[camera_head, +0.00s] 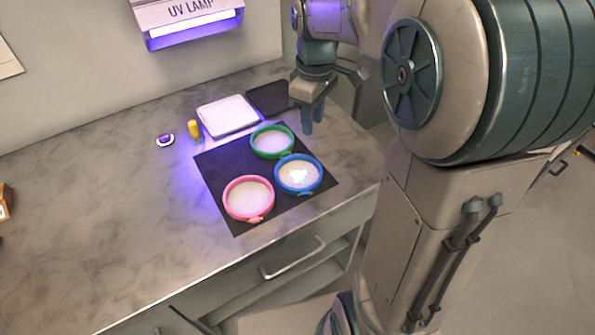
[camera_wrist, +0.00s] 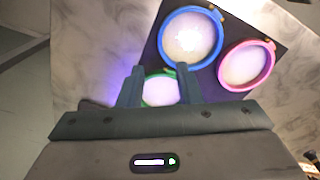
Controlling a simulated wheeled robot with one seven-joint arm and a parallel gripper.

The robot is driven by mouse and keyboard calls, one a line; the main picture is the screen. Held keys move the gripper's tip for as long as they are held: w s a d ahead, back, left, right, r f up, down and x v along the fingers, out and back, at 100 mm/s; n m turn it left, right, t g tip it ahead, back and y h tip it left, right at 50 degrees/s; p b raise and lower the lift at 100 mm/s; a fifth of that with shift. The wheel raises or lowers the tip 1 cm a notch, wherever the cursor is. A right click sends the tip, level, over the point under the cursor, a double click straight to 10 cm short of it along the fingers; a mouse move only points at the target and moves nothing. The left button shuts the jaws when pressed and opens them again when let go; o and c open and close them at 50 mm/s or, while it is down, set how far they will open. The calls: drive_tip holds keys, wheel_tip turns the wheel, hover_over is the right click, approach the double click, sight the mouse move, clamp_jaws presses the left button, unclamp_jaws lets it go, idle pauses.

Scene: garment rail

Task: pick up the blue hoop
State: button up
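The blue hoop (camera_head: 317,187) lies flat on a black mat (camera_head: 218,165), with a pale disc inside it. In the wrist view the blue hoop (camera_wrist: 163,44) is beyond my fingertips. A green hoop (camera_head: 254,143) lies behind it and a pink hoop (camera_head: 227,208) to its front left, both on the mat. My gripper (camera_head: 314,122) points down behind and right of the hoops, above the counter. In the wrist view my gripper (camera_wrist: 160,70) has its two fingers apart with nothing held between them. The green hoop (camera_wrist: 158,101) shows between the fingers, partly hidden.
A white tray (camera_head: 228,116), a dark tray (camera_head: 268,97), a yellow bottle (camera_head: 194,130) and a small purple round item (camera_head: 165,140) stand behind the mat. A UV lamp (camera_head: 188,14) hangs on the wall above.

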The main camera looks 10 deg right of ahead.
sight(309, 157)
wheel_tip(309, 157, down, 11)
drive_tip(key=shift+w+a+r+b, duration=0.1)
drive_tip(key=shift+a+r+b, duration=0.05)
drive_tip(key=shift+b, duration=0.2)
clamp_jaws()
